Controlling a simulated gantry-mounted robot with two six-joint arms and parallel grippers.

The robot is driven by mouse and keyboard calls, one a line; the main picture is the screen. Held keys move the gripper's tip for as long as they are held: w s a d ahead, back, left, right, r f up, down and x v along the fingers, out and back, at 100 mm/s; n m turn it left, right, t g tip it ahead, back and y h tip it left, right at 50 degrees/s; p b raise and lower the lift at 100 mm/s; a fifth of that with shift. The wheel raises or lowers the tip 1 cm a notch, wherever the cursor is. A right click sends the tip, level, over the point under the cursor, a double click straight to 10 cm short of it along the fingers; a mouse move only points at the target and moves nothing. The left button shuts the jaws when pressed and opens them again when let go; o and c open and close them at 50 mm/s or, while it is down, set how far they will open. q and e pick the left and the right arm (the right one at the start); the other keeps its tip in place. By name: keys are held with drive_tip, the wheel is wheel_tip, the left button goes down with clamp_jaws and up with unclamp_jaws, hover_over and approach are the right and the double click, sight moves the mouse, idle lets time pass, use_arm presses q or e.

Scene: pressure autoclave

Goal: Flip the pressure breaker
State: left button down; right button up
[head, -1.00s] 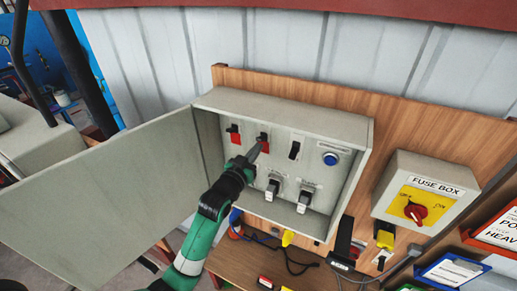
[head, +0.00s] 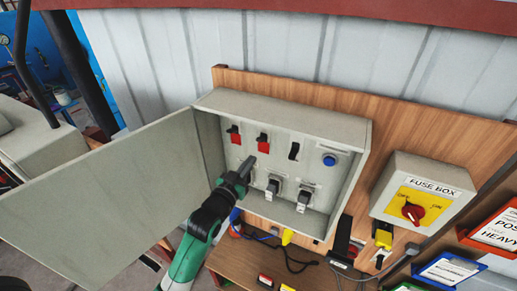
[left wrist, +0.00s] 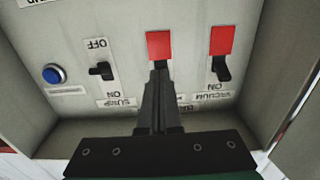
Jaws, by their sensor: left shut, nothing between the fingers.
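The open grey breaker box (head: 290,110) holds two red-and-black switches in its upper row. The second one from the left (head: 263,142) is the one nearest my left gripper; its black lever is on the upper side and red shows below. The left wrist view is upside down and shows the same red switch (left wrist: 160,45), with its label mostly hidden behind my fingers. My left gripper (head: 249,164) is shut and empty, its tips slightly below this switch in the head view. In the left wrist view the tips (left wrist: 160,80) overlap the lever; contact cannot be told. My right gripper is not in view.
The leftmost switch, labelled VACUUM (left wrist: 221,50), a black SUMP switch (left wrist: 102,70) and a blue button (head: 329,160) are close by. Two more switches sit in the lower row (head: 304,200). The open door (head: 110,190) stands left of my arm. A fuse box (head: 430,175) is at right.

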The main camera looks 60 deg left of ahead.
use_arm(q)
drive_tip(key=v, duration=0.4)
drive_tip(key=shift+p, duration=0.4)
